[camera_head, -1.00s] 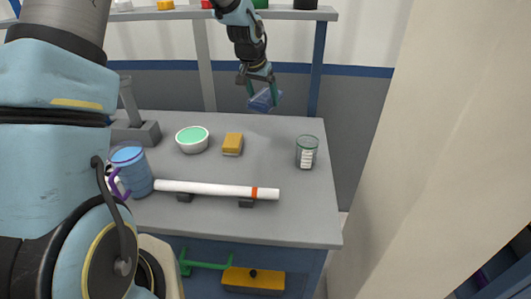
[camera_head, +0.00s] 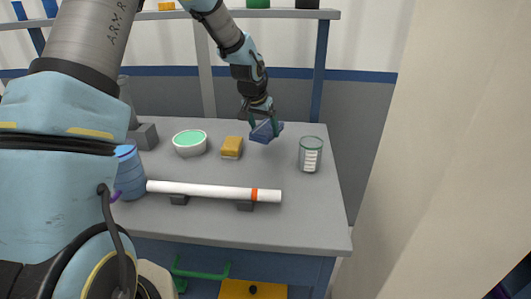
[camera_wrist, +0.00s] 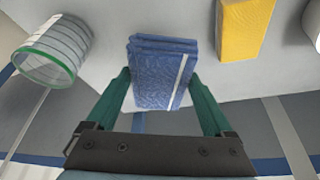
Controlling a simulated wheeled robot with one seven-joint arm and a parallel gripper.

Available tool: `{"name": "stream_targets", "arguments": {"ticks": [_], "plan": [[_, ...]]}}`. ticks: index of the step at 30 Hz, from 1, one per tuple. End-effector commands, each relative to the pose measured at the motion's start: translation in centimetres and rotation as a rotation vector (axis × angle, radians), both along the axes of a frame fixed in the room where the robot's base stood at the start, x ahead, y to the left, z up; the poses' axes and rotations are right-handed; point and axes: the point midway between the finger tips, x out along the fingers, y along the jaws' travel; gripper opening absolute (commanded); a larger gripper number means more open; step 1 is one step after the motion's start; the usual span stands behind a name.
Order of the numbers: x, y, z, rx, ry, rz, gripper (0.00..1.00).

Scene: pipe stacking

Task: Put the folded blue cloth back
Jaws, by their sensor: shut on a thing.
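The folded blue cloth (camera_head: 264,131) is between the fingers of my gripper (camera_head: 263,122), at the back right of the grey workbench in the head view. In the wrist view the cloth (camera_wrist: 160,74) shows several folded layers and a pale stripe. The green fingers of my gripper (camera_wrist: 160,92) are shut on it, one on each side. The cloth is at or just above the bench top (camera_head: 225,222); I cannot tell whether it touches. It is tilted in the head view.
A yellow sponge (camera_head: 232,147) lies just left of the cloth, with a green-topped bowl (camera_head: 190,143) beyond it. A ribbed glass jar (camera_head: 310,154) stands to the right. A white pipe (camera_head: 205,190) with an orange band rests on supports in front. A shelf rail (camera_head: 285,14) runs above.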

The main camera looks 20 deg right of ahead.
Motion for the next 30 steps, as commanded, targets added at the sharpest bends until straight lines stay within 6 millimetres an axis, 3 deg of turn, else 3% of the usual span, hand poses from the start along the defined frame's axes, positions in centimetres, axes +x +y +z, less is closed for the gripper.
{"name": "stream_targets", "arguments": {"ticks": [4, 17, 29, 30], "plan": [[-0.1, 0.0, -2.5, 0.003, 0.002, -0.003, 0.42], [-0.1, 0.0, -7.0, 0.002, 0.002, -0.003, 0.42], [0.0, 0.0, -7.8, 0.000, -0.001, -0.002, 0.42], [0.0, 0.0, -7.6, 0.000, -0.001, -0.002, 0.91]]}}
